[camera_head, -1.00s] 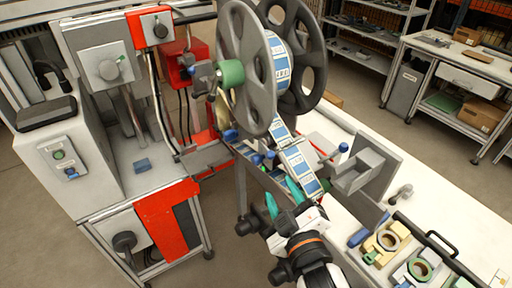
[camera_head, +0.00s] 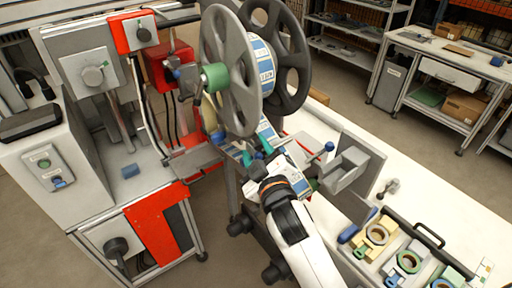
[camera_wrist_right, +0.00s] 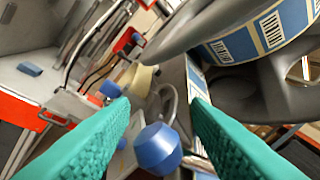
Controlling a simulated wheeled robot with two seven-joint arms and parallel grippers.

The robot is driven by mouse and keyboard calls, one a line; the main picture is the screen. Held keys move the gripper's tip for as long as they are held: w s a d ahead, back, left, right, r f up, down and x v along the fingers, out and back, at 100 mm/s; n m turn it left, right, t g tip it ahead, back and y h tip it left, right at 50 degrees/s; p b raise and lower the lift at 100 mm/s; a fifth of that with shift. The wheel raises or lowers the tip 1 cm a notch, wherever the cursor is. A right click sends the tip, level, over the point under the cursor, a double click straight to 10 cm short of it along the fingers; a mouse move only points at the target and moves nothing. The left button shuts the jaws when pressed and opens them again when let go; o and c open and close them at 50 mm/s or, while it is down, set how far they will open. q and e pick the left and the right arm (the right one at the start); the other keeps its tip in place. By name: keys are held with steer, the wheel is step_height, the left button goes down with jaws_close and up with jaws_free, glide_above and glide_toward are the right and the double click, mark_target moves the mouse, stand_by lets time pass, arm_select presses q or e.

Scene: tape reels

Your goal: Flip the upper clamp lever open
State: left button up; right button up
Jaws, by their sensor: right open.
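My right gripper (camera_head: 256,150) is open below the big grey reel (camera_head: 230,75) in the head view. Its two teal fingers also fill the sides of the right wrist view (camera_wrist_right: 160,110). Between them in that view is a blue knob (camera_wrist_right: 157,148), which looks like a lever end; the fingers are not closed on it. A blue knob (camera_head: 218,136) also shows left of the fingers in the head view. I cannot tell for certain which knob belongs to the upper clamp lever. My arm and hand hide part of the clamp area. My left gripper is not in view.
The reel with its blue-and-white label tape (camera_wrist_right: 262,35) hangs close above the right finger. A blue-tipped rod (camera_head: 328,146) and a grey bin (camera_head: 345,170) stand to the right. A tray of ring parts (camera_head: 408,260) lies on the white table (camera_head: 420,205).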

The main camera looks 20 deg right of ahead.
steer(key=shift+w, duration=0.15)
steer(key=shift+c, duration=0.2)
jaws_close()
steer(key=r+y+p, duration=0.1)
steer(key=p, duration=0.1)
steer(key=s+r+g+y+p, duration=0.1)
steer(key=p, duration=0.2)
steer(key=shift+d+m+p, duration=0.2)
steer(key=shift+m+p, duration=0.1)
steer(key=shift+m, duration=0.1)
steer(key=shift+s, duration=0.1)
steer(key=shift+f, duration=0.1)
